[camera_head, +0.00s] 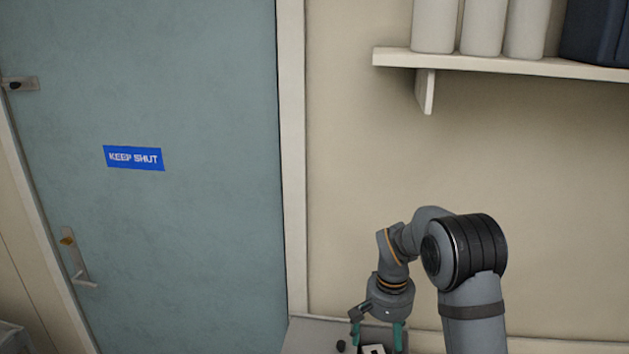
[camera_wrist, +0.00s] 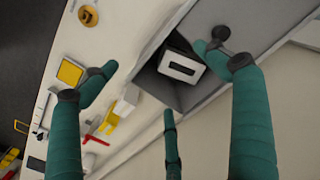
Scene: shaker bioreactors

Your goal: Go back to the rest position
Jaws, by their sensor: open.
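My gripper (camera_head: 377,337) has green fingers and hangs low in the head view, pointing down over a grey surface at the bottom edge. In the wrist view my gripper (camera_wrist: 157,75) is open, with its fingers spread wide and nothing held between them. A white block with a dark slot (camera_wrist: 183,67) sits in a dark recess of a grey unit (camera_wrist: 262,22), below and between the fingers. The fingers' exact height above it cannot be told. The right finger overlaps a round black knob (camera_wrist: 222,33) in the picture.
A blue-grey door (camera_head: 200,230) with a "KEEP SHUT" sign (camera_head: 134,158) stands left. A wall shelf (camera_head: 480,62) with white containers is above right. On the pale bench lie a yellow square item (camera_wrist: 70,72), red and yellow pieces (camera_wrist: 108,122) and a round orange-brown item (camera_wrist: 88,14).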

